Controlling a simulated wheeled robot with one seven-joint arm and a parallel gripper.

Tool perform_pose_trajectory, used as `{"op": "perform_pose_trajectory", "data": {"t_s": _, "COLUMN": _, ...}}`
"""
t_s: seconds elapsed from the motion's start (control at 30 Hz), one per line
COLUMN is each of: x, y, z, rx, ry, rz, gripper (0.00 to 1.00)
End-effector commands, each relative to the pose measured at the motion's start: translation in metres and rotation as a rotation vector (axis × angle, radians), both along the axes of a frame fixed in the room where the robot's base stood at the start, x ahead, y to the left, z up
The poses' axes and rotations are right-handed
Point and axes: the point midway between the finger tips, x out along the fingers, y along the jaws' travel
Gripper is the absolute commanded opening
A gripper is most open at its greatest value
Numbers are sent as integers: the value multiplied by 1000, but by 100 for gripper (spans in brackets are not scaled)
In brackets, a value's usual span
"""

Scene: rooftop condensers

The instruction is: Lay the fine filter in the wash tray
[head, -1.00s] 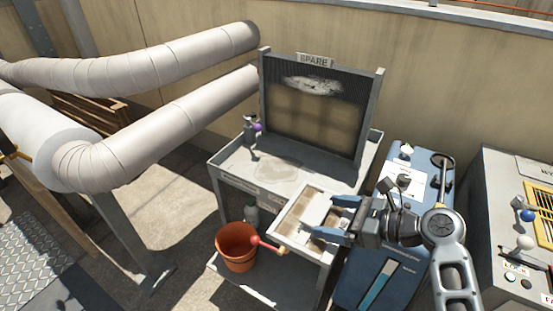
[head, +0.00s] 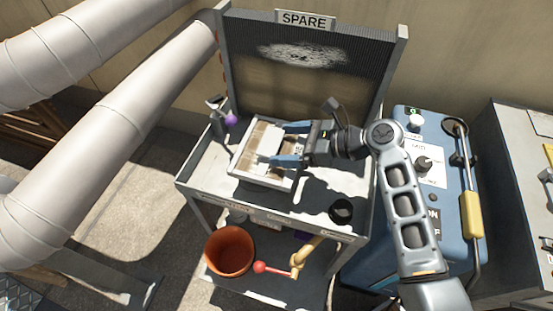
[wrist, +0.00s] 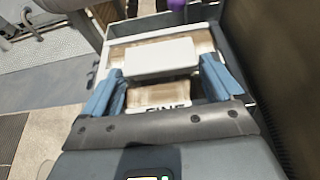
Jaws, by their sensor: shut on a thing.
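The fine filter (head: 262,136) is a flat tan panel in a pale frame with a white bar across it. In the wrist view the filter (wrist: 140,97) shows partly hidden lettering that looks like "FINE". My gripper (head: 275,143) is shut on it, with blue fingers at either side of the white bar; the fingers (wrist: 162,80) also show in the wrist view. The filter is over the grey, rimmed top of a cart, which appears to be the wash tray (head: 318,190). It looks roughly level. I cannot tell whether it touches the tray floor.
A dark mesh panel marked SPARE (head: 300,80) stands along the tray's back. A tap with a purple knob (head: 231,120) is at the left rim. A blue unit (head: 435,175) stands right.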

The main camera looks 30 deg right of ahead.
Motion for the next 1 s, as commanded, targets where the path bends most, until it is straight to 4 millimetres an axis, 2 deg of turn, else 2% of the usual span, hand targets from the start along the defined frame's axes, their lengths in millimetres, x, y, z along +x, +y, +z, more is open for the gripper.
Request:
{"op": "perform_pose_trajectory", "data": {"t_s": 0.03, "x": 0, "y": 0, "z": -13, "rx": 1, "ry": 3, "rz": -1, "gripper": 55}}
{"op": "perform_pose_trajectory", "data": {"t_s": 0.13, "x": 0, "y": 0, "z": -29, "rx": 2, "ry": 2, "rz": -1, "gripper": 55}}
{"op": "perform_pose_trajectory", "data": {"t_s": 0.37, "x": 0, "y": 0, "z": -45, "rx": 1, "ry": 0, "rz": -1, "gripper": 55}}
{"op": "perform_pose_trajectory", "data": {"t_s": 0.6, "x": 0, "y": 0, "z": -76, "rx": 1, "ry": -1, "rz": -2, "gripper": 55}}
{"op": "perform_pose_trajectory", "data": {"t_s": 0.97, "x": 0, "y": 0, "z": -79, "rx": 0, "ry": -1, "rz": -1, "gripper": 55}}
{"op": "perform_pose_trajectory", "data": {"t_s": 1.0, "x": 0, "y": 0, "z": -80, "rx": 0, "ry": 0, "rz": -1, "gripper": 94}}
